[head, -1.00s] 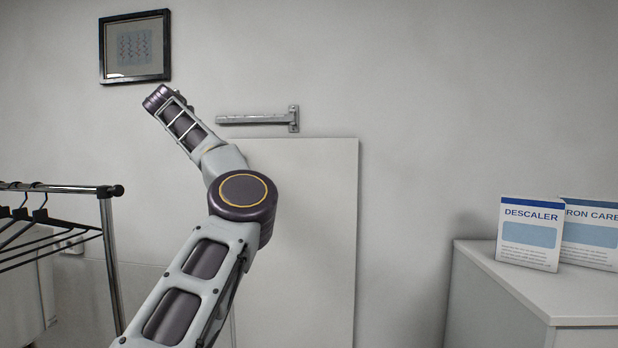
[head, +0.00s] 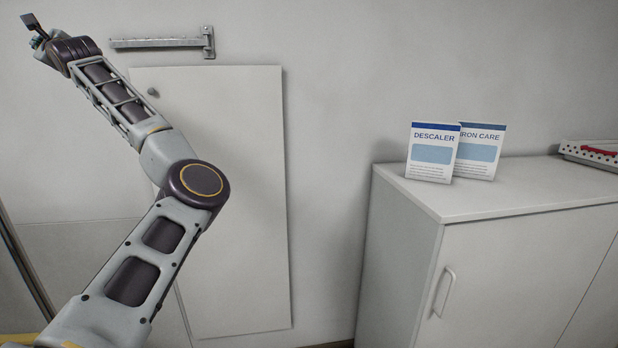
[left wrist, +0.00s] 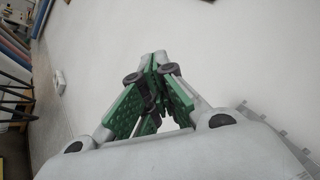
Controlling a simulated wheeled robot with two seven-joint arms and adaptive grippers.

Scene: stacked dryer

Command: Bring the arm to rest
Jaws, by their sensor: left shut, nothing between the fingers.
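My left arm comes in from the lower left of the head view and reaches up to the upper left. My left gripper (head: 34,32) is at its far end, near the top left corner. In the left wrist view the gripper (left wrist: 155,62) has its green-padded fingers together at the tips, with nothing between them. A pale wall lies beyond the fingers there. My right gripper is in neither view.
A white panel (head: 240,200) with a knob is on the wall behind my arm, below a metal wall bracket (head: 160,43). A white cabinet (head: 500,250) at right bears a Descaler box (head: 432,155), an Iron Care box (head: 483,150) and a perforated tray (head: 590,152).

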